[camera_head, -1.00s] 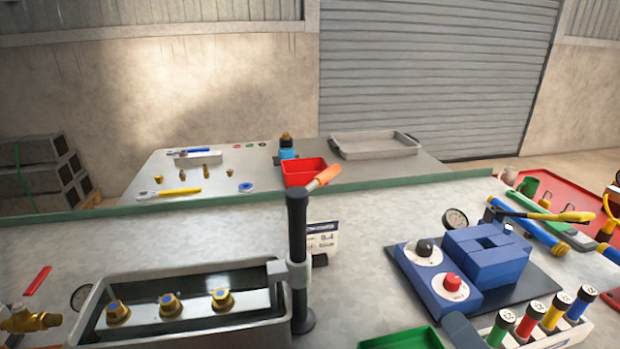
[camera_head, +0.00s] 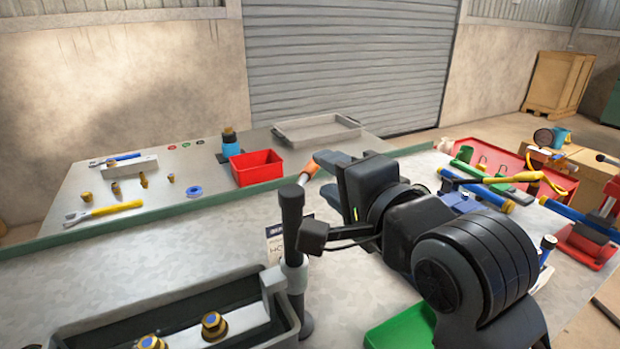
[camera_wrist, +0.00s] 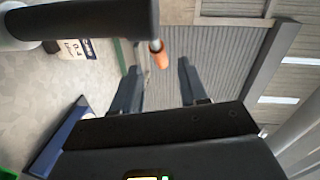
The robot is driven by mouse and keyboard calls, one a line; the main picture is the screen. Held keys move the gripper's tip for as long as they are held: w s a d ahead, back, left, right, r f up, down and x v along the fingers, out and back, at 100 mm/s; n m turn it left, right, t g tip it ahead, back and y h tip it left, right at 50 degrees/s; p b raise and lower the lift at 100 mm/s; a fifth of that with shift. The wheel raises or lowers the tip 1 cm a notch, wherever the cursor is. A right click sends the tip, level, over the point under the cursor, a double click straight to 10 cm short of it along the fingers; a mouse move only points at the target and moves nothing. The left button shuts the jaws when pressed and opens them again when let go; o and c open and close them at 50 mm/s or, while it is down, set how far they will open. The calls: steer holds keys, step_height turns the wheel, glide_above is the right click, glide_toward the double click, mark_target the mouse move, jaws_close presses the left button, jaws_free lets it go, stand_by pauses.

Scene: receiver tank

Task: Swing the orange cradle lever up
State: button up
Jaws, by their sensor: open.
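The orange cradle lever (camera_head: 309,172) angles up and right from the top of a black post (camera_head: 291,225) beside the grey tank (camera_head: 75,328). In the wrist view its orange tip (camera_wrist: 158,54) lies between my gripper's two fingers (camera_wrist: 160,85), a little beyond them. My gripper (camera_head: 328,160) is open and close to the lever's orange end in the head view; whether it touches cannot be told. The cradle bar (camera_head: 225,335) with brass fittings (camera_head: 214,325) sits in the tank. My arm hides part of the blue block unit at the right.
A red bin (camera_head: 257,168) and a grey tray (camera_head: 318,131) stand on the table behind. A green tray (camera_head: 400,328) lies under my arm. A blue-and-yellow tool (camera_head: 490,180) is at the right. The bench left of the post is clear.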

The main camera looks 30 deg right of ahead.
mark_target(313, 165)
steer(key=shift+w+d+f+b, duration=0.1)
steer(key=shift+w+b, duration=0.05)
steer(key=shift+w, duration=0.85)
steer(key=shift+w+a+f+b, duration=0.1)
steer(key=shift+w+f+b, duration=0.1)
steer(key=shift+w, duration=0.8)
steer(key=shift+w+d+f+b, duration=0.1)
steer(key=shift+w+b, duration=0.05)
steer(key=shift+w, duration=0.85)
jaws_close()
